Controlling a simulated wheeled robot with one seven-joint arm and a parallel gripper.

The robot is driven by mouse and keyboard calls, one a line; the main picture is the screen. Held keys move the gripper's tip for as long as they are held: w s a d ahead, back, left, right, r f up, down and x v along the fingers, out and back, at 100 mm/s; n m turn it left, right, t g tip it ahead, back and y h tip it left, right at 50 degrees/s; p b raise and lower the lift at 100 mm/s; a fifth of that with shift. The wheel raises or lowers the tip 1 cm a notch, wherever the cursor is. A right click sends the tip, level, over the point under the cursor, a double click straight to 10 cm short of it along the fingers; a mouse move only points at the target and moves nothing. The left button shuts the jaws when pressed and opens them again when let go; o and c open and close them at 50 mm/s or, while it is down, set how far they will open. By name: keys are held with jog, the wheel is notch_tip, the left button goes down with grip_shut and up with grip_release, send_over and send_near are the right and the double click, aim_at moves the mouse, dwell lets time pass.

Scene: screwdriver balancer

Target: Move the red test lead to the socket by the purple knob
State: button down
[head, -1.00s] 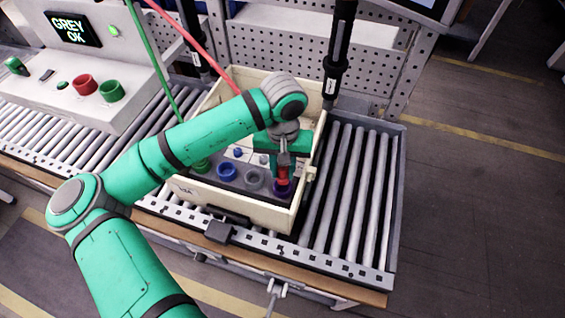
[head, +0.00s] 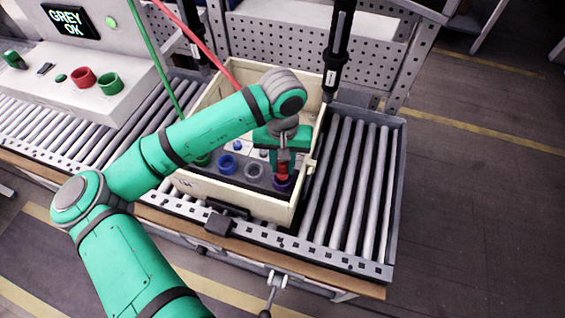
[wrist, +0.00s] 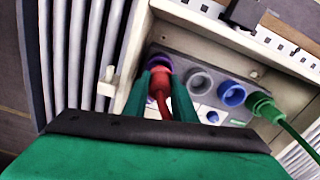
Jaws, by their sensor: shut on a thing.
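My gripper (wrist: 160,88) is shut on the red plug (wrist: 161,84) of the red test lead, inside the cream box. In the wrist view the red plug is at the purple ring socket (wrist: 159,61), with the purple rim showing around and behind its end. In the head view the red plug (head: 283,170) stands over the purple ring (head: 282,184) at the box's right front. How deep it sits is hidden. I cannot make out a separate purple knob. The red lead (head: 205,40) comes down from above and passes behind my arm.
The grey ring socket (wrist: 200,81) and blue ring socket (wrist: 231,95) look empty. A green plug (wrist: 265,108) with its lead is at the end of the row. The cream box wall (head: 235,200) surrounds the panel on a roller conveyor (head: 350,190). A black hanging tool (head: 338,45) is close behind.

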aim_at(283, 173)
jog(key=shift+w+f, duration=0.1)
jog(key=shift+f, duration=0.05)
jog(key=shift+f, duration=0.2)
jog(key=shift+f, duration=0.2)
jog(key=shift+f, duration=0.1)
jog(key=shift+f, duration=0.25)
jog(key=shift+f, duration=1.15)
